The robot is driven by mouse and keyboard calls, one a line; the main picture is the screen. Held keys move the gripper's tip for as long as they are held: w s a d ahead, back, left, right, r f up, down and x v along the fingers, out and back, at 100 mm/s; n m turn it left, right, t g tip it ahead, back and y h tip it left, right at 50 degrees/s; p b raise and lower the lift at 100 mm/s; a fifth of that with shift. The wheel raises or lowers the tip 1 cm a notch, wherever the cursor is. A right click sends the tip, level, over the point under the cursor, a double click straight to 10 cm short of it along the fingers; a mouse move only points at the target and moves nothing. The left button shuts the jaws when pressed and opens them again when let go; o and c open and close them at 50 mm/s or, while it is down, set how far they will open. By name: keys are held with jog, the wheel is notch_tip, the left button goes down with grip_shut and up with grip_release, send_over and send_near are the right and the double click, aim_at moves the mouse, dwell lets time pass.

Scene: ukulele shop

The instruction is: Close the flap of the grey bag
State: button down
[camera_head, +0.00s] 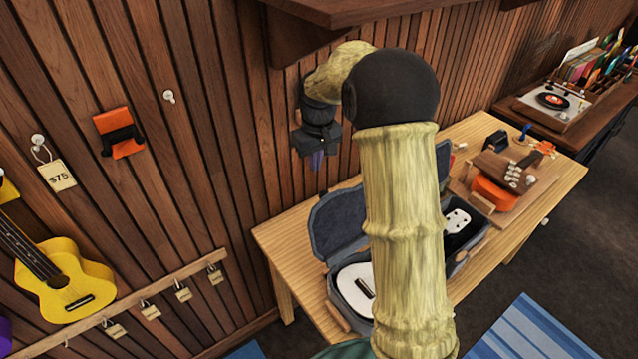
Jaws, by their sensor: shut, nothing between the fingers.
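The grey bag (340,227) is a ukulele-shaped case lying on the wooden table. Its flap stands raised at the back, toward the wall, so the bag is open. A white ukulele (353,282) lies inside, its headstock (457,220) showing to the right of my arm. My arm crosses in front and hides the middle of the bag and flap. My gripper (317,161) points down near the wall, above and behind the raised flap's left part in the picture. It is shut and empty, and looks apart from the flap.
The wooden table (275,235) also bears an orange and brown ukulele in a wooden holder (505,190) at right. A shelf (340,8) juts out above the gripper. A slatted wall stands close behind it. A record player (552,102) sits on the far counter.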

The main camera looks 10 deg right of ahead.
jog(key=w, duration=0.3)
jog(key=shift+w+n, duration=0.15)
jog(key=shift+n, duration=0.25)
notch_tip(320, 180, down, 9)
jog(key=s+d+p, duration=0.1)
jog(key=s+p, duration=0.1)
jog(key=p, duration=0.3)
jog(key=shift+s+p, duration=0.35)
jog(key=shift+p, duration=0.05)
jog(key=shift+d, duration=0.1)
